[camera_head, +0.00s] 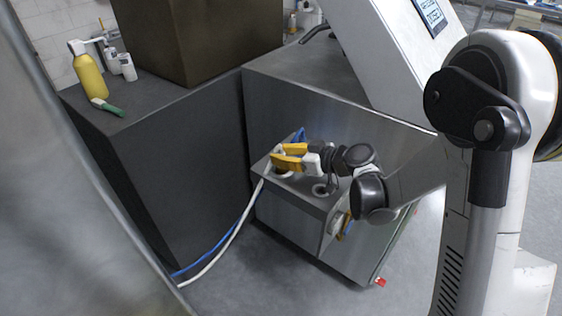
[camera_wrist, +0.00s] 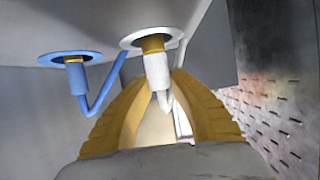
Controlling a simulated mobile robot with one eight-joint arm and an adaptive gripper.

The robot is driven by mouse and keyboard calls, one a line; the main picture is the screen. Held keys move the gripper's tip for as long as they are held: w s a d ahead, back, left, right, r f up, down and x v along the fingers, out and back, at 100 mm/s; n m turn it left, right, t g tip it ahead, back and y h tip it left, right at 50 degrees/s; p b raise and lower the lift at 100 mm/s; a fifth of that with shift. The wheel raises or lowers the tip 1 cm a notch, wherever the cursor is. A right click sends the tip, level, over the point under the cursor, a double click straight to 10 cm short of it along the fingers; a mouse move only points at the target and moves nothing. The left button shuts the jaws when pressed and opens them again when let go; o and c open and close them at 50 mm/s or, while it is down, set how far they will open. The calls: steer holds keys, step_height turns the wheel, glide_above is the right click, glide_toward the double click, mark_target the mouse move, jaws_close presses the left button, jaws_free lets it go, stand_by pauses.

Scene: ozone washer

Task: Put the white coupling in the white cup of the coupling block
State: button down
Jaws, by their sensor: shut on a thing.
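My gripper (camera_head: 288,157) has yellow fingers, seen over the coupling block (camera_head: 330,205) in the head view. In the wrist view, its fingers (camera_wrist: 160,95) close around the white coupling (camera_wrist: 157,68). The coupling has a brass collar and a bent white hose. Its collar end is at the white cup (camera_wrist: 133,41) and looks lodged in its opening; how deep it sits cannot be told. Beside it, the blue coupling (camera_wrist: 76,78) stands at the blue cup (camera_wrist: 58,59). In the head view, the fingers hide most of the white coupling.
A white hose (camera_head: 232,232) and a blue hose (camera_head: 215,245) run from the block down to the floor. A dark cabinet (camera_head: 175,165) stands left, with a yellow bottle (camera_head: 89,76) and a green-handled brush (camera_head: 108,107) on top. Another round opening (camera_head: 320,190) is right of the fingers.

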steer(key=shift+f, duration=0.45)
steer(key=shift+f, duration=0.2)
steer(key=c, duration=1.3)
jaws_free()
